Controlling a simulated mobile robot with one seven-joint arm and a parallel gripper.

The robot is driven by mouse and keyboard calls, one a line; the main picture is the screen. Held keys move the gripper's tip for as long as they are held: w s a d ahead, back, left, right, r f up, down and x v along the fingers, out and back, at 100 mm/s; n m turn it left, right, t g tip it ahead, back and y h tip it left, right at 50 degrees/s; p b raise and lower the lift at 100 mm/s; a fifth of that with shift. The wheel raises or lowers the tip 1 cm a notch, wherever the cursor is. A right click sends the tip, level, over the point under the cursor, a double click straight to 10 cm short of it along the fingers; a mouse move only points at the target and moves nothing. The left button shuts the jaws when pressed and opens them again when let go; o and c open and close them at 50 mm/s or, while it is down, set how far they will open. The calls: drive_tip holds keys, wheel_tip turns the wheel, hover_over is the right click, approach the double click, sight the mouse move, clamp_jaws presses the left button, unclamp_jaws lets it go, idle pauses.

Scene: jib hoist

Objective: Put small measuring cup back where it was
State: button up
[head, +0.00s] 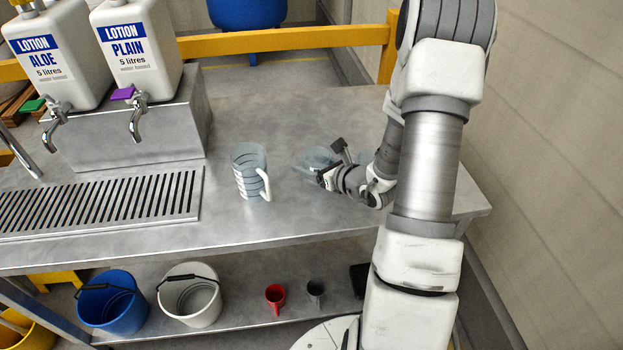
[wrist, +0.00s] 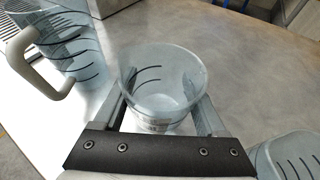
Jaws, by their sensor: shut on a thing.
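A small clear measuring cup (wrist: 160,62) with dark marks is between the fingers of my gripper (wrist: 162,100) in the wrist view, its open mouth upward. My gripper is shut on this cup. In the head view the cup (head: 317,156) shows just left of my gripper (head: 318,168), over the right half of the steel counter; I cannot tell whether its base touches the counter. A larger clear measuring jug (head: 248,170) with a white handle stands upright to its left, apart from it. It also shows at the upper left of the wrist view (wrist: 78,52).
Another clear marked vessel (wrist: 290,155) is partly seen at the wrist view's lower right. The steel counter (head: 260,112) is clear behind the cups. Lotion containers (head: 138,45) stand on a block at left, beside a drain grate (head: 100,205). Buckets (head: 190,295) and small cups are below.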

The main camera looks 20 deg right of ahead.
sight(311, 185)
drive_tip(key=shift+f+b, duration=1.25)
drive_tip(key=shift+f, duration=0.75)
drive_tip(key=shift+f, duration=0.2)
drive_tip(key=o, duration=1.5)
drive_tip(key=shift+o, duration=0.2)
drive_tip(key=shift+r, duration=0.2)
drive_tip(key=shift+s+d+r, duration=0.1)
drive_tip(key=shift+s+r, duration=0.05)
drive_tip(key=shift+s, duration=0.05)
drive_tip(key=p+v, duration=0.1)
drive_tip(key=v, duration=1)
drive_tip(key=shift+s+d, duration=0.1)
drive_tip(key=shift+s, duration=0.2)
